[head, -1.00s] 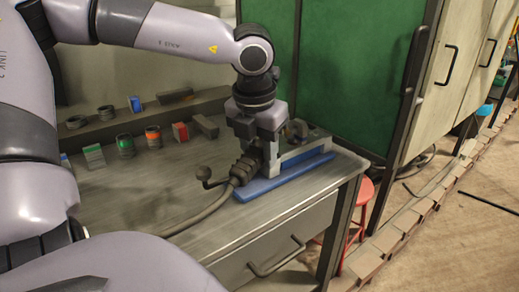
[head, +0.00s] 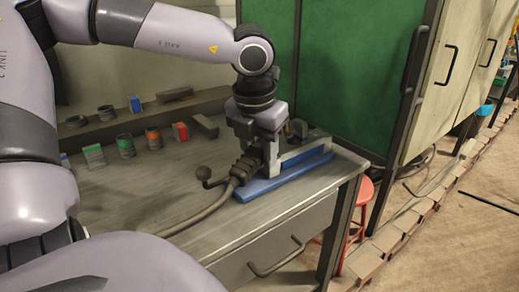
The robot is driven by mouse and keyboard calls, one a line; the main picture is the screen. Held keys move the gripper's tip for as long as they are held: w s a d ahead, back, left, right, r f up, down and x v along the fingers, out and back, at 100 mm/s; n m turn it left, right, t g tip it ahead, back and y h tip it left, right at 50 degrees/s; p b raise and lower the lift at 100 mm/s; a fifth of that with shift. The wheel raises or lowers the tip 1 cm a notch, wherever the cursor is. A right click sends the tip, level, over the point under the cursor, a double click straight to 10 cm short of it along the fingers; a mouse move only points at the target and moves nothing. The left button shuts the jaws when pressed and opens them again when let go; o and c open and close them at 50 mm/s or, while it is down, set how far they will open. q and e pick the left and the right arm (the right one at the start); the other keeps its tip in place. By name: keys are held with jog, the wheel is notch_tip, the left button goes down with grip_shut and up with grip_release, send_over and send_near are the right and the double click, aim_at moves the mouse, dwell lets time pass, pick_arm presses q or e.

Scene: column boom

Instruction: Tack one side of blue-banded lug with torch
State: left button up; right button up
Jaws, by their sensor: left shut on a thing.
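My left gripper (head: 262,150) points down over the right part of the bench. It is shut on a dark torch (head: 246,168) with a ribbed body, and a hose runs from it down to the left. The torch is at the near edge of a blue base (head: 285,178) with a grey metal piece (head: 304,150) on it. A dark round part (head: 298,128) shows behind the gripper. The torch tip is hidden, and I cannot tell whether it touches anything. I cannot make out a blue-banded lug at the base. My right gripper is not in view.
Several small colour-marked parts, including a green-marked block (head: 94,156) and a red box (head: 180,131), line the back of the bench (head: 140,195). A red stool (head: 360,200) stands at right. The bench's left middle is clear.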

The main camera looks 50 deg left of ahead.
pick_arm(q)
jog(key=shift+r, duration=0.1)
jog(key=shift+s+p+v, duration=0.3)
jog(key=shift+p+v, duration=0.35)
jog(key=shift+v, duration=0.7)
jog(key=shift+s+p+v, duration=0.3)
jog(key=shift+p+v, duration=0.3)
jog(key=shift+v, duration=0.8)
jog(key=shift+s+p+v, duration=0.3)
jog(key=shift+p+v, duration=0.35)
jog(key=shift+v, duration=0.7)
jog(key=shift+d, duration=0.15)
